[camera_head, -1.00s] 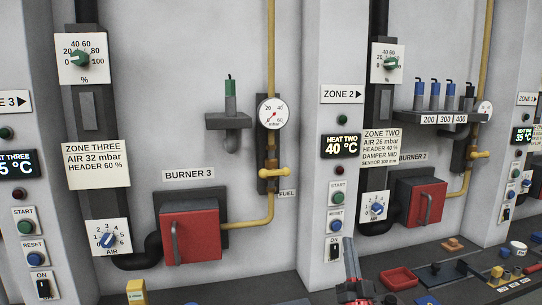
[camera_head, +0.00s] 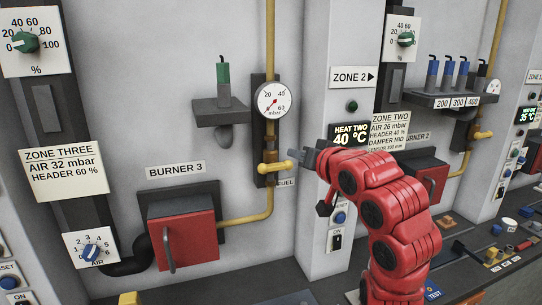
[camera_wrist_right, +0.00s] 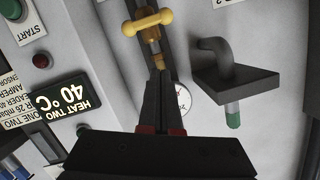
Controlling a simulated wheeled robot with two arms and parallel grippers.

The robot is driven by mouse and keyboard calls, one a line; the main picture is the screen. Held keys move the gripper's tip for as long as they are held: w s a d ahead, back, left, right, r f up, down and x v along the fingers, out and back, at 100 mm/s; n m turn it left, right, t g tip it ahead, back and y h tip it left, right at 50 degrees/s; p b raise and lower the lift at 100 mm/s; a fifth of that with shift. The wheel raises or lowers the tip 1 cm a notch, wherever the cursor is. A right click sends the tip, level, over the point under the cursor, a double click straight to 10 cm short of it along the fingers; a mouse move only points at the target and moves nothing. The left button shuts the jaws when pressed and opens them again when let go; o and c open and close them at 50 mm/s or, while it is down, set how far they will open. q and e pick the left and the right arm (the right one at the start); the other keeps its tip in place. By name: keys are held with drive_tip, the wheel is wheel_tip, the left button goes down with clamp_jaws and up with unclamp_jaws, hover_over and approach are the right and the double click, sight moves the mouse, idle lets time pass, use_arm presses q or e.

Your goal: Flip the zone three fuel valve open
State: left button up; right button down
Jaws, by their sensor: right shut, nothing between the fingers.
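The zone three fuel valve is a yellow lever handle (camera_head: 274,167) on the vertical yellow gas pipe, above the FUEL label and right of the BURNER 3 plate. The handle lies roughly crosswise to the pipe. My right gripper (camera_head: 304,155) is just right of the handle, its dark fingers shut and empty. In the right wrist view the handle (camera_wrist_right: 148,22) shows beyond the shut fingertips (camera_wrist_right: 161,76), and I see no grip on it. Whether they touch is hard to tell. My left gripper is not in view.
A pressure gauge (camera_head: 273,100) sits above the valve, and a small shelf (camera_head: 219,112) with a green-topped part is to its left. The red burner box (camera_head: 183,238) is below left. The HEAT TWO pillar (camera_head: 349,134) is behind my right arm.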

drive_tip(key=shift+s+d, duration=0.1)
drive_tip(key=shift+s, duration=0.05)
drive_tip(key=p, duration=0.5)
approach(273, 163)
drive_tip(key=w+a+r, duration=0.2)
drive_tip(key=w+r, duration=0.2)
drive_tip(key=f+p, duration=0.1)
drive_tip(key=a+f, duration=0.1)
drive_tip(key=a+f+p, duration=0.1)
drive_tip(key=f, duration=0.1)
drive_tip(key=shift+w+p, duration=0.15)
drive_tip(key=shift+p, duration=0.15)
